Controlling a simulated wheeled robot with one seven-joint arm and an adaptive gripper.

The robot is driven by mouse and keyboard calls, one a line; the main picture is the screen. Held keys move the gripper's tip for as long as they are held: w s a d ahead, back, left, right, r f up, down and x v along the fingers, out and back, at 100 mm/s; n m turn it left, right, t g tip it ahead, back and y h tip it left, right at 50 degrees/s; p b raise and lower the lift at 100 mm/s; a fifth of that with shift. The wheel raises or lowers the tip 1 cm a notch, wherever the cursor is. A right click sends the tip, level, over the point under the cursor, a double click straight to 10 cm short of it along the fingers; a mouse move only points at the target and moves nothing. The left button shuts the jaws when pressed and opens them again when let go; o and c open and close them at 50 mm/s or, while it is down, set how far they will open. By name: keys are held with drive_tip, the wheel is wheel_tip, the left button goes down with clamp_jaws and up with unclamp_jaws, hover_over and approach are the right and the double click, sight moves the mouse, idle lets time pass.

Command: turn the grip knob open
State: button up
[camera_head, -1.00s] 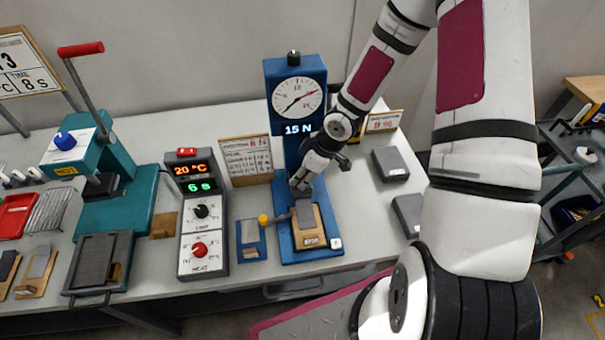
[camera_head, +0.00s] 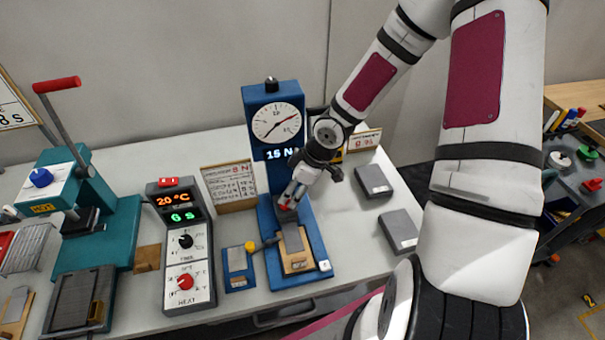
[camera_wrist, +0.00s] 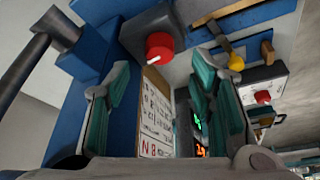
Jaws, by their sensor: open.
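The grip knob (camera_wrist: 160,47) is a red round knob with a white pointer line, on a dark grey block in the wrist view. In the head view only a bit of red (camera_head: 284,206) shows at my gripper's tip. My gripper (camera_head: 290,196) is over the foot of the blue force tester (camera_head: 256,98). In the wrist view my gripper's (camera_wrist: 161,64) teal fingers are apart, with the knob ahead between their tips. They look clear of the knob; the exact gap cannot be told. A grey strip on a wooden block (camera_head: 297,264) lies below the gripper.
A yellow-ended lever (camera_head: 250,246) sticks out left of the tester's base. A heater box (camera_head: 184,245) and a teal press (camera_head: 110,235) stand further left. A sign (camera_head: 229,185) stands behind. Two grey blocks (camera_head: 373,181) lie right, with bare table around them.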

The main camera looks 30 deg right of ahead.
drive_tip(key=v, duration=0.7)
drive_tip(key=shift+r, duration=0.1)
